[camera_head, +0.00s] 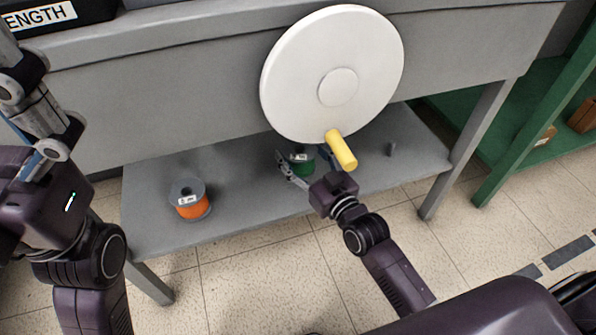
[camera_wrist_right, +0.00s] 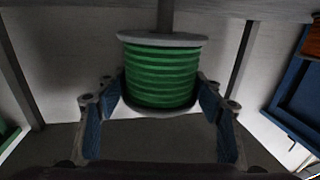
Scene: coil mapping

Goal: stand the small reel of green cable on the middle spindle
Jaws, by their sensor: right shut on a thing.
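The small reel of green cable (camera_head: 302,164) is over the middle of the grey lower shelf, partly hidden by my right gripper and the white disc. My right gripper (camera_head: 306,158) is shut on it, one finger on each side. The right wrist view, which appears upside down, shows the green reel (camera_wrist_right: 160,75) between the blue finger pads. A grey post, the middle spindle (camera_wrist_right: 165,16), runs between the reel's flange and the shelf; whether it enters the reel is unclear. My left gripper (camera_head: 35,105) is at the left edge, its opening unclear.
A reel of orange cable (camera_head: 190,200) stands on the shelf's left. A bare spindle (camera_head: 390,149) rises at the right. A large white disc (camera_head: 300,80) with a yellow handle (camera_head: 341,150) hangs in front of the bench, above my right gripper. Green shelving (camera_head: 530,120) is at the right.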

